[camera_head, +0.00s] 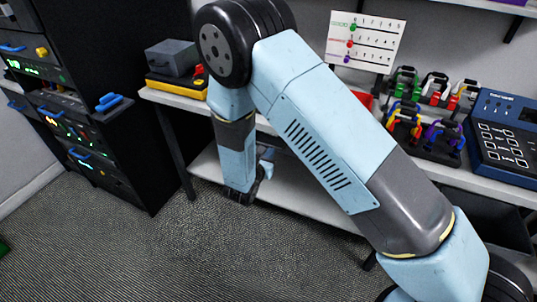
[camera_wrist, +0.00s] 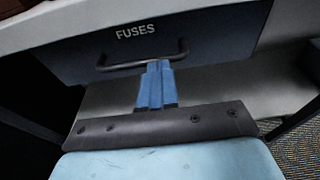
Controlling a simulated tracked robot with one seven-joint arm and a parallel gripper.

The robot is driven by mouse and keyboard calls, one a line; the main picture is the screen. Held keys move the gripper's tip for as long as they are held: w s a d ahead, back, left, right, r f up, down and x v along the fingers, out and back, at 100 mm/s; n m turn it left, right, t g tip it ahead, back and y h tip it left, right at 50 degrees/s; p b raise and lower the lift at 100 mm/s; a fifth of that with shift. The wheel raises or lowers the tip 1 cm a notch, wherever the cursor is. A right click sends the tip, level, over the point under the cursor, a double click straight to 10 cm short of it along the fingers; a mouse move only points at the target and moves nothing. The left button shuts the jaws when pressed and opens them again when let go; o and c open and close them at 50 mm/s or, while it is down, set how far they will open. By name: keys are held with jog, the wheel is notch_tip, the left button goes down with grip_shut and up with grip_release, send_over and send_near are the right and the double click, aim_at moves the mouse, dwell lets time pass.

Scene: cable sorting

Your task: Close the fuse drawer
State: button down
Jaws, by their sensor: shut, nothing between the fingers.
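The fuse drawer (camera_wrist: 90,57) shows in the wrist view as a dark blue-grey front marked "FUSES", under the pale edge of a worktop. Its black bar handle (camera_wrist: 112,66) runs across the front below the label. My gripper (camera_wrist: 158,66) has its blue fingers shut together, with nothing between them. The fingertips overlap the middle of the handle in the picture; I cannot tell whether they touch it. How far the drawer stands out is unclear. In the head view my gripper (camera_head: 265,168) is partly hidden at the bench front, and my arm hides the drawer.
A black rack (camera_head: 100,70) with blue-handled units stands at the left. The bench (camera_head: 455,173) carries a blue keypad device (camera_head: 505,128), several coloured padlock-like items (camera_head: 430,118) and a grey box (camera_head: 172,58). A lower shelf (camera_head: 300,195) runs beneath. Carpet (camera_head: 190,245) is clear in front.

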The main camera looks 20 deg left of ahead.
jog(key=v, duration=1.2)
jog(key=w+d+r+m+g+h, duration=0.25)
jog(key=d+r+m, duration=0.25)
jog(key=d+r, duration=0.3)
jog(key=w+d+r+m+g+h, duration=0.2)
jog(key=d+r+m+g, duration=0.3)
jog(key=d, duration=0.4)
jog(key=w+d+r+m+g+h, duration=0.2)
jog(key=d+r+m+h, duration=0.1)
jog(key=d+r+m, duration=0.5)
jog(key=s+d+r+m+g+y, duration=0.2)
jog(key=s+d+r+m, duration=0.15)
jog(key=d, duration=0.25)
jog(key=s+d+r+m+g+y, duration=0.2)
jog(key=s+d+r+m, duration=0.15)
jog(key=d, duration=0.35)
jog(key=s+d+r+m+t+y, duration=0.3)
jog(key=s+d+r+m+y, duration=0.2)
jog(key=s+r+m, duration=0.4)
jog(key=shift+s+t+y, duration=0.35)
jog(key=shift+s, duration=0.65)
